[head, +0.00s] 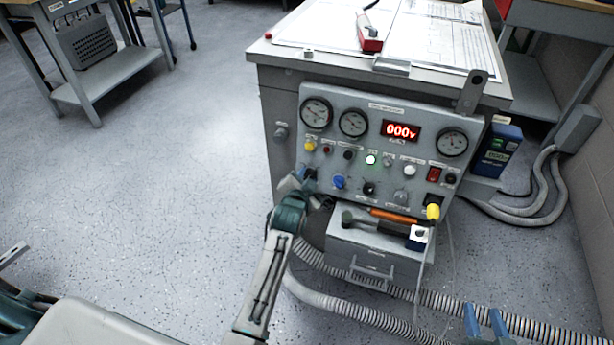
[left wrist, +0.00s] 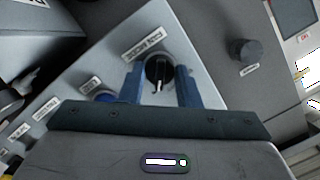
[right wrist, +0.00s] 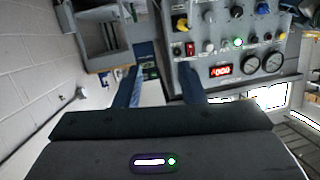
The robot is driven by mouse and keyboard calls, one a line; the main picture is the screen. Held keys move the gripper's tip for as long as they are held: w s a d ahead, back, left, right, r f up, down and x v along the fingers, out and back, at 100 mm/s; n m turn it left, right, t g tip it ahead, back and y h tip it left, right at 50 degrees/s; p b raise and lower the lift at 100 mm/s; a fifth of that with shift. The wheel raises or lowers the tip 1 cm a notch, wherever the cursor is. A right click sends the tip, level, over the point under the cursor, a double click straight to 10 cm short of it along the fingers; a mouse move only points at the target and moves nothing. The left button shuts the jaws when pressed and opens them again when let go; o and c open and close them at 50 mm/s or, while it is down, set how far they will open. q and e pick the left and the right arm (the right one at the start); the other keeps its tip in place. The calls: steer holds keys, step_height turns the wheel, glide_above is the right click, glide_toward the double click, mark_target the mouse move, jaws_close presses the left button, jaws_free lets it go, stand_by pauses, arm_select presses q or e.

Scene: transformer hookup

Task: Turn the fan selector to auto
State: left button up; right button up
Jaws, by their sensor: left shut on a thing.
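The fan selector (left wrist: 158,68) is a round black knob with a white pointer line, beside a small white label, in the left wrist view. The pointer points down in that picture, toward my gripper's palm. My left gripper (left wrist: 160,88) has its two blue fingers on either side of the knob and is shut on it. In the head view my left gripper (head: 303,181) is at the lower left of the grey control panel (head: 375,105) and covers much of the knob. My right gripper (head: 485,322) is open and empty, low at the right, away from the panel.
A blue knob (head: 338,182) sits just right of the selector. Gauges, a red 000 display (head: 401,131), buttons and a yellow plug (head: 433,211) share the panel. A grey drawer box (head: 365,262) with tools on top stands below. Ribbed hoses (head: 350,305) cross the floor.

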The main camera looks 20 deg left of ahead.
steer(key=s+a+f+g+p, duration=0.1)
steer(key=s+f+g+p, duration=0.1)
steer(key=s+f+g, duration=0.35)
arm_select(q)
steer(key=shift+r+n+p, duration=0.15)
steer(key=shift+n+p, duration=0.2)
steer(key=shift+n, duration=0.75)
steer(key=n+h+p, duration=0.1)
steer(key=n+p, duration=0.1)
steer(key=p, duration=0.1)
steer(key=shift+a+r+g, duration=0.1)
steer(key=shift+g, duration=0.2)
steer(key=shift+f+n+p, duration=0.2)
steer(key=shift+n+p, duration=0.75)
steer(key=shift+n, duration=0.45)
arm_select(e)
steer(key=s+d+r+n+g+h, duration=0.1)
steer(key=s+d+r+g+h, duration=0.1)
steer(key=s+d+r+g, duration=0.1)
steer(key=shift+s+d+r+g, duration=0.35)
steer(key=shift+s+d+g, duration=0.35)
steer(key=shift+g, duration=0.45)
arm_select(q)
steer(key=o, duration=1)
